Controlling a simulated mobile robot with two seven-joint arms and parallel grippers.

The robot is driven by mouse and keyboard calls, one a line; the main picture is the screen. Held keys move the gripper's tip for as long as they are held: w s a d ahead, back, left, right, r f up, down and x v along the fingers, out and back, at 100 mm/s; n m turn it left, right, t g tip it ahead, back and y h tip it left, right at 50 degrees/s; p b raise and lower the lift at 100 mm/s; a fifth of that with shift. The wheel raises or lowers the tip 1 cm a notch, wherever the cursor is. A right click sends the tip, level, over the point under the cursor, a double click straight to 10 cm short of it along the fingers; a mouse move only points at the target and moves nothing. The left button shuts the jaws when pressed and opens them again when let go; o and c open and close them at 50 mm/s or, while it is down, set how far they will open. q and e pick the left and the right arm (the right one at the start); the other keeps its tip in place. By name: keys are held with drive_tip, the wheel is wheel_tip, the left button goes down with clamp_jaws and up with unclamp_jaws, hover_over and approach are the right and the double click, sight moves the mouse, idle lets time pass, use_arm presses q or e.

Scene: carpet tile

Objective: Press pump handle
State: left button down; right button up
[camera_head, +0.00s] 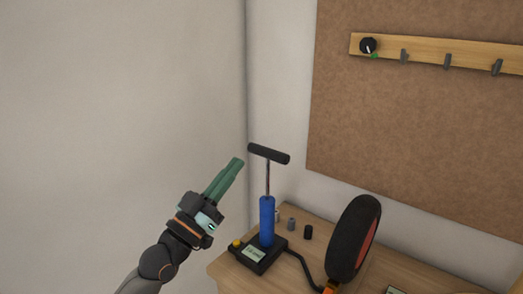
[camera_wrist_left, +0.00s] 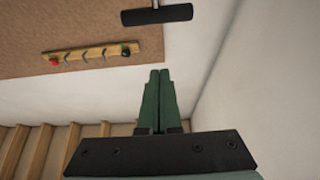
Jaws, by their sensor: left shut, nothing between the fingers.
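The pump stands upright on a table, with a blue cylinder (camera_head: 267,220) on a black base (camera_head: 258,254). Its black T-shaped handle (camera_head: 268,154) is raised on a thin metal rod. My left gripper (camera_head: 236,163) has green fingers, shut and empty, to the left of the handle and about level with it in the picture. In the left wrist view the handle (camera_wrist_left: 157,15) shows at the top, apart from and beyond the shut fingertips (camera_wrist_left: 160,73). My right gripper is not in view.
A black wheel with a red inner side (camera_head: 354,237) stands right of the pump, with a black hose (camera_head: 302,268) running towards it. Small caps (camera_head: 308,232) lie behind the pump on the wooden table (camera_head: 225,270). A hook rail (camera_head: 425,54) hangs on a brown board. A plain wall is left.

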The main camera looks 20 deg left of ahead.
use_arm(q)
drive_tip(key=p+x, duration=0.3)
drive_tip(key=x, duration=0.7)
drive_tip(key=b, duration=0.1)
hover_over(268, 175)
drive_tip(key=s+a, duration=0.1)
drive_tip(key=s, duration=0.1)
drive_tip(key=shift+f, duration=2.15)
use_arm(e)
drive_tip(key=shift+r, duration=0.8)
